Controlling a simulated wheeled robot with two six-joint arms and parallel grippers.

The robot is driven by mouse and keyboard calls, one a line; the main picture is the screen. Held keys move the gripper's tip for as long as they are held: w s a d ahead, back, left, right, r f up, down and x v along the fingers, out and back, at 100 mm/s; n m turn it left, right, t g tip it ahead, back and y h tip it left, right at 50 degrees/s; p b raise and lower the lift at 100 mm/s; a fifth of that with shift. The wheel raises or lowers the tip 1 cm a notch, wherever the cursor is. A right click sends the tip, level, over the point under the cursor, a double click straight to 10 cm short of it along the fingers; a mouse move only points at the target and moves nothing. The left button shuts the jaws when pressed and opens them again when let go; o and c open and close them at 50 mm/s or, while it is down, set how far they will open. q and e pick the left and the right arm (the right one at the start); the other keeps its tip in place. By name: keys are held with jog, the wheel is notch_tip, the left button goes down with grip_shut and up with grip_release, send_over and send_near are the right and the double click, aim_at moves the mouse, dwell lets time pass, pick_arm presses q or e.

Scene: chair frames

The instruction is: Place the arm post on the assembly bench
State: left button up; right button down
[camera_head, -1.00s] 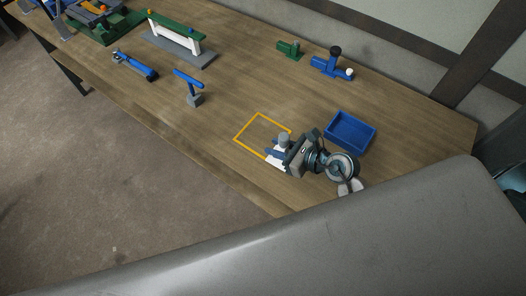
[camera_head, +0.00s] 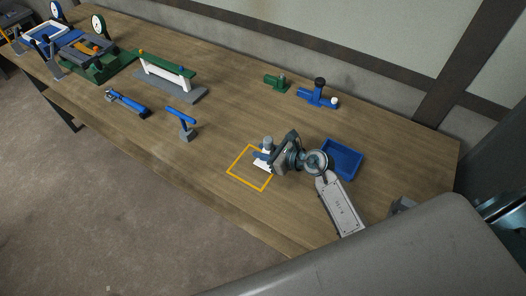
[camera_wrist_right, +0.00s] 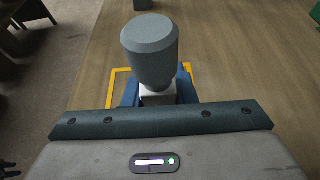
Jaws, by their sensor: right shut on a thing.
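The arm post (camera_head: 263,167) looks white with a grey cylindrical top. In the wrist view its grey top (camera_wrist_right: 150,50) stands up between blue parts, above a short white section. My right gripper (camera_head: 264,155) is shut on it, over the upper right part of a yellow square outline (camera_head: 234,178) on the wooden bench (camera_head: 180,160). The post looks upright. Its lower end is partly hidden, and I cannot tell whether it touches the bench. My left gripper is not in view.
A blue tray (camera_head: 342,158) stands just right of my right gripper. Blue and green fittings (camera_head: 316,96) lie at the back. A blue T-shaped piece (camera_head: 183,121), a blue tool (camera_head: 127,103) and a green-topped rail (camera_head: 165,75) stand left. The bench's front middle is clear.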

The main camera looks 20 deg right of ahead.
jog(key=shift+w+d, duration=0.15)
jog(key=shift+w, duration=0.45)
jog(key=shift+w+f+p, duration=0.1)
jog(key=shift+f+p, duration=0.2)
notch_tip(320, 180, down, 3)
jog(key=shift+r+p, duration=0.2)
jog(key=shift+p, duration=0.1)
jog(key=shift+f, duration=0.2)
jog(key=shift+f, duration=0.2)
jog(key=c, duration=1.2)
grip_release()
jog(key=shift+r, duration=0.1)
